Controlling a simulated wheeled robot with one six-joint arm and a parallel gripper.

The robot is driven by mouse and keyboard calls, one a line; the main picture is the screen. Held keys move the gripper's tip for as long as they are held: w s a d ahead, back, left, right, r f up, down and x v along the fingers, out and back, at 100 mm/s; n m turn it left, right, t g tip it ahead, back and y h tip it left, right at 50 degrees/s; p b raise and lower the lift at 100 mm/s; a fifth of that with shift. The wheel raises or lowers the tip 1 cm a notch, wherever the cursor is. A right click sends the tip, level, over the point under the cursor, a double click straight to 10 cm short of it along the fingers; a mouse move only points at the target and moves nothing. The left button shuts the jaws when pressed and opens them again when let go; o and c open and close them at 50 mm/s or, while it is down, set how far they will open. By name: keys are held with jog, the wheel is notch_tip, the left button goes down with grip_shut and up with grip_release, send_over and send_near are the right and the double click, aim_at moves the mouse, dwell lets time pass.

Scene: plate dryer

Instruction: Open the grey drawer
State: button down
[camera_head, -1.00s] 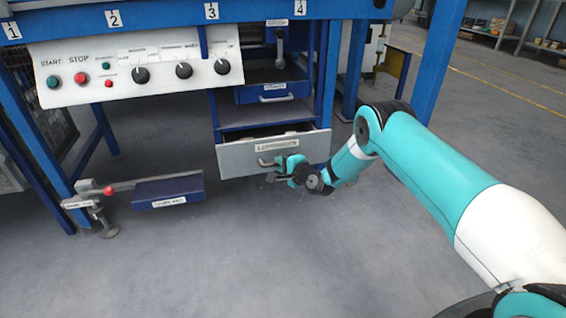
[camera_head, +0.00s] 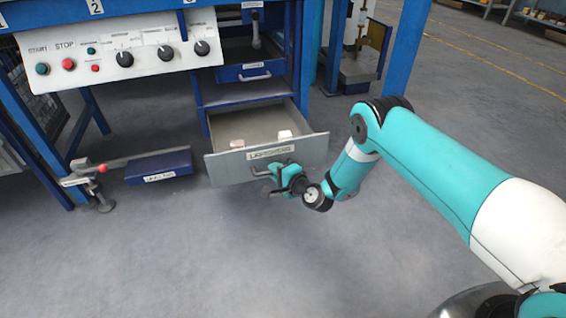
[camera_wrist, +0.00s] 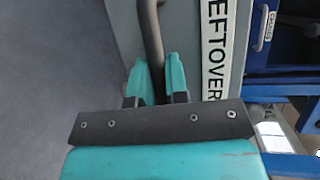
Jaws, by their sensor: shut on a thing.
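The grey drawer (camera_head: 225,171) is pulled well out of the blue frame, and its inside shows from above. It carries a "LEFTOVERS" label, which also shows in the wrist view (camera_wrist: 217,45). Two small pale items lie in it: a pinkish one (camera_head: 237,143) and a white one (camera_head: 285,134). My gripper (camera_head: 274,179) is at the drawer's front. In the wrist view its teal fingers (camera_wrist: 157,80) are closed around the dark bar handle (camera_wrist: 151,40). The fingers hide part of the handle.
A control panel (camera_head: 120,50) with buttons and knobs is at the upper left. A low blue box (camera_head: 158,166) on a metal arm stands left of the drawer. The floor in front is clear.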

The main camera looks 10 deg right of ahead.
jog(key=shift+a, duration=0.1)
jog(key=c, duration=1.1)
grip_release()
jog(key=shift+c, duration=0.2)
jog(key=p+v, duration=1.7)
jog(key=p, duration=0.4)
jog(key=shift+d, duration=0.2)
jog(key=shift+s, duration=0.15)
